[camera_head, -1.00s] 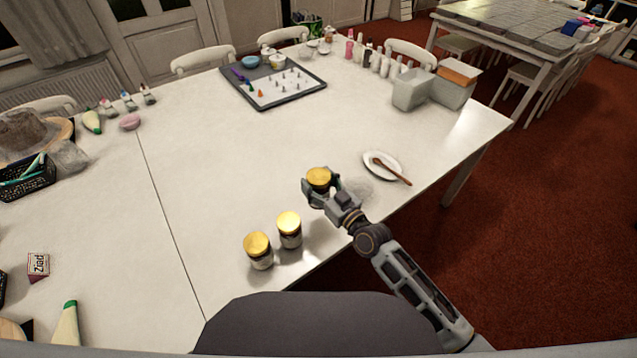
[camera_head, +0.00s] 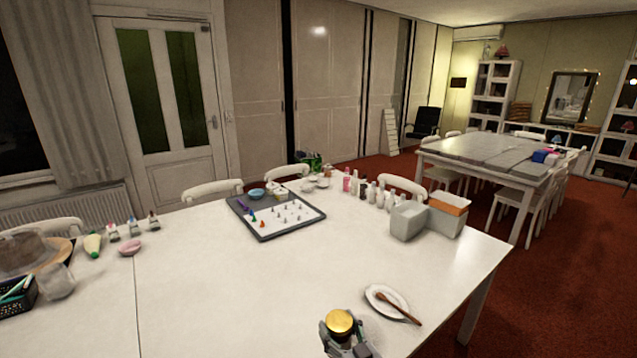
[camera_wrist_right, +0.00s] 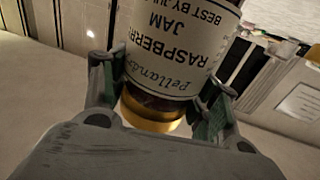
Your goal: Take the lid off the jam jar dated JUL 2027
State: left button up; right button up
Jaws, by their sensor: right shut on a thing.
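A jam jar with a gold lid (camera_head: 339,322) is at the bottom edge of the head view, near the table's front right. My right gripper (camera_head: 343,331) has its fingers around it. In the right wrist view the jar's label (camera_wrist_right: 180,45) appears upside down and reads RASPBERRY JAM, BEST BY JUL; the year is cut off. The gold lid (camera_wrist_right: 155,115) is on the jar. The right gripper's fingers (camera_wrist_right: 160,88) are shut on both sides of the jar near the lid; whether they touch glass or lid rim is unclear. My left gripper is not in view.
A white plate with a wooden spoon (camera_head: 398,309) lies just right of the held jar. A game tray (camera_head: 275,213), several small bottles (camera_head: 375,194) and grey bins (camera_head: 408,221) stand farther back. The table (camera_head: 230,285) left of the jar is clear.

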jog(key=s+d+f+m+h, duration=0.1)
jog(key=d+h, duration=0.1)
jog(key=d, duration=0.3)
jog(key=s+d+f+m+t+h, duration=0.1)
jog(key=s+d+f+m+h, duration=0.1)
jog(key=d, duration=0.4)
jog(key=s+d+f+m+h, duration=0.1)
jog(key=s+d+m+h, duration=0.1)
jog(key=d, duration=0.3)
jog(key=shift+s+d+f+t+h, duration=0.25)
jog(key=shift+d+t+h, duration=0.15)
jog(key=shift+h, duration=0.5)
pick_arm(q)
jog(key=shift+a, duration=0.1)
